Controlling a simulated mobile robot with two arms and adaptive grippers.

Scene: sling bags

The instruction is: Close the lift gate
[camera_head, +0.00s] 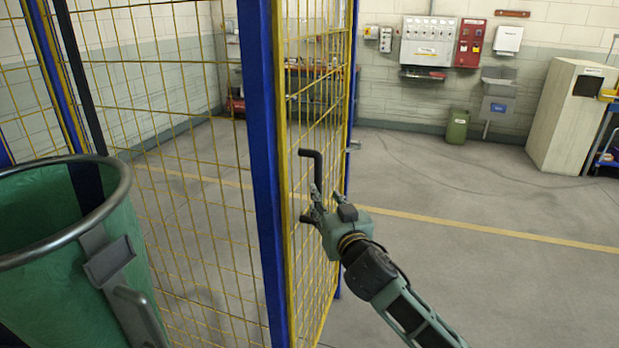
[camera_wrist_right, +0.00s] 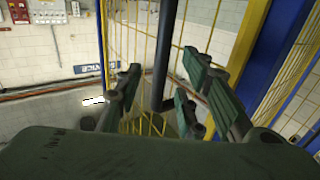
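The lift gate (camera_head: 303,110) is a yellow-framed mesh panel. It stands at an angle, running back from the near blue post (camera_head: 262,150), with open floor to its right. A black bar handle (camera_head: 319,166) sticks out from its right face. My right gripper (camera_head: 325,194) is at the handle's lower part. In the right wrist view, my right gripper's fingers (camera_wrist_right: 160,98) are spread apart. The dark upright handle bar (camera_wrist_right: 166,55) shows in the gap between them; I cannot tell whether they touch it. My left gripper is not in view.
A green sling bag (camera_head: 95,300) with a round metal rim stands close at the left. Yellow mesh fencing (camera_head: 160,90) is behind it. A green bin (camera_head: 457,127) and a pale cabinet (camera_head: 562,120) stand at the back. The floor right of the gate is clear.

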